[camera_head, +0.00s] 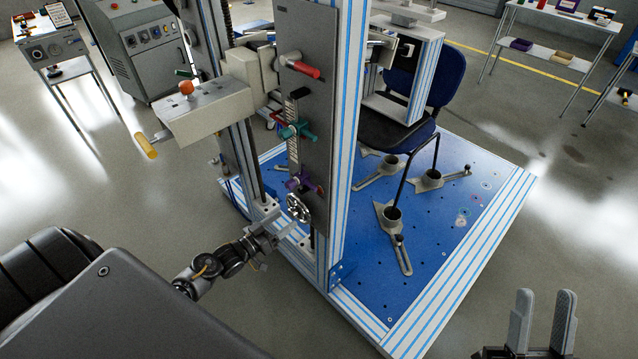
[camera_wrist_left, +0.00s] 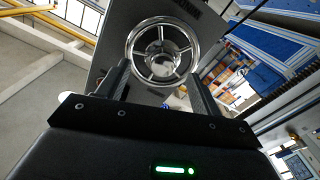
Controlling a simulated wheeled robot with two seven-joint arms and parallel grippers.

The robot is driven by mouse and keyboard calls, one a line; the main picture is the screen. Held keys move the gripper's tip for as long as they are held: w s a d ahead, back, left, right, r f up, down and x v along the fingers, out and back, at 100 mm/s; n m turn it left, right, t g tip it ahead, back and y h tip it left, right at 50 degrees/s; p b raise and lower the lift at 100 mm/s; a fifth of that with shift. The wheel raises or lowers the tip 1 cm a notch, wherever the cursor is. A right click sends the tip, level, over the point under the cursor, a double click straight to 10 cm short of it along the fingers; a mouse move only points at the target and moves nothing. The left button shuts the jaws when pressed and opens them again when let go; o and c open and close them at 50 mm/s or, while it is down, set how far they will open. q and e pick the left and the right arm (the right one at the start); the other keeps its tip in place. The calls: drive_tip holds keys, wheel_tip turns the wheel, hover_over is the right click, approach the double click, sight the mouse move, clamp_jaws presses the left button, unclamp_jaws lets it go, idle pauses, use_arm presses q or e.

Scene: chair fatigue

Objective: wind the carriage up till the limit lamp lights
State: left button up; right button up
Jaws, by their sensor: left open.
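A chrome spoked handwheel (camera_head: 298,208) sits low on the grey panel (camera_head: 322,110) of the upright test frame. In the left wrist view the handwheel (camera_wrist_left: 162,50) faces me, face-on, just ahead of the fingertips. My left gripper (camera_head: 284,224) is open in front of it, one finger on each side in the wrist view (camera_wrist_left: 160,80); I cannot tell if they touch the rim. My right gripper (camera_head: 542,300) is open and empty at the lower right. I cannot make out which part is the carriage, nor a lit limit lamp.
Red (camera_head: 302,68), teal (camera_head: 298,130) and purple (camera_head: 304,184) handles stick out above the handwheel. A beige box with an orange knob (camera_head: 186,88) and a yellow handle (camera_head: 146,145) juts left. A dark blue chair (camera_head: 442,75) stands on the blue base plate (camera_head: 455,260).

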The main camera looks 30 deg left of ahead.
use_arm(q)
drive_tip(key=shift+n, duration=0.3)
